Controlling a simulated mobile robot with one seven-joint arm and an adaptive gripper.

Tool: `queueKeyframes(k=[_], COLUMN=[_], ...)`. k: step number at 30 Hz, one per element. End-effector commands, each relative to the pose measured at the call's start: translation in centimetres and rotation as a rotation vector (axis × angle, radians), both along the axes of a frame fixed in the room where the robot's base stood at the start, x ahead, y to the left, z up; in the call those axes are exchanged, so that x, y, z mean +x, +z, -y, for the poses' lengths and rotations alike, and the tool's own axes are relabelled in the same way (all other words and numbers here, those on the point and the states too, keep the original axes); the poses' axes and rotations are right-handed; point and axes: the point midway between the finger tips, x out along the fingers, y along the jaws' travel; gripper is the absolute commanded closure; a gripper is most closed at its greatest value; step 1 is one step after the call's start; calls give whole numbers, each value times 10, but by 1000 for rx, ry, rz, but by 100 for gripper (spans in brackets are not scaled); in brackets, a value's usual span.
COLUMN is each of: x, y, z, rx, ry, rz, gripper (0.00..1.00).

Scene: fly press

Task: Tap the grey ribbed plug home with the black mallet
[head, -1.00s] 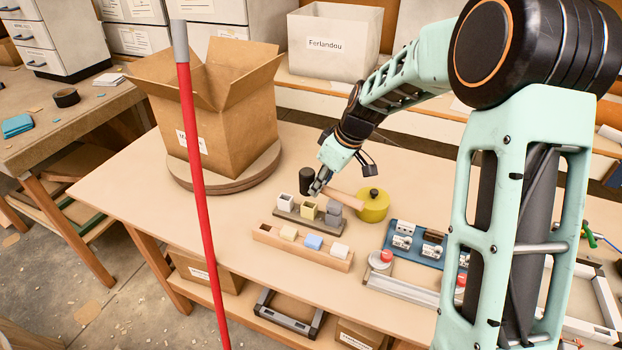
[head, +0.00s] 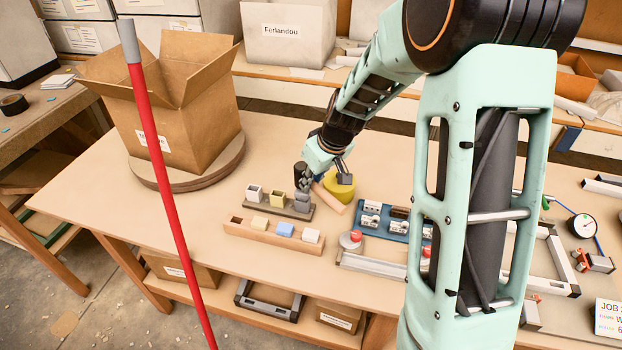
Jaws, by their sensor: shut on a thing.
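My gripper (head: 308,182) is shut on the black mallet. The mallet's black head (head: 300,170) shows left of the fingers, and its wooden handle (head: 331,201) slants down to the right. The grey ribbed plug (head: 302,196) is at the right end of the dark grey base (head: 266,203), in the grey socket, just below the fingers and mallet head in the picture. The fingers overlap its top, so I cannot tell how deep it sits or whether the mallet touches it. White (head: 254,193) and olive (head: 277,199) sockets stand to its left.
A wooden tray (head: 238,228) with cream, blue and white plugs lies in front. A yellow round pot (head: 345,189) stands behind the handle. A blue fixture (head: 377,232) is to the right, a cardboard box (head: 180,120) back left. A red pole (head: 165,170) crosses the foreground.

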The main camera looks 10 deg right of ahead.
Motion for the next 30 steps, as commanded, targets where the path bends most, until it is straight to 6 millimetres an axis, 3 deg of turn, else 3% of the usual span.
queueKeyframes(k=[14,25,30], x=[0,0,0], y=[0,-28,-30], z=[0,0,0], rx=[0,0,0], ry=[1,1,1], rz=[1,1,0], gripper=[100,100,100])
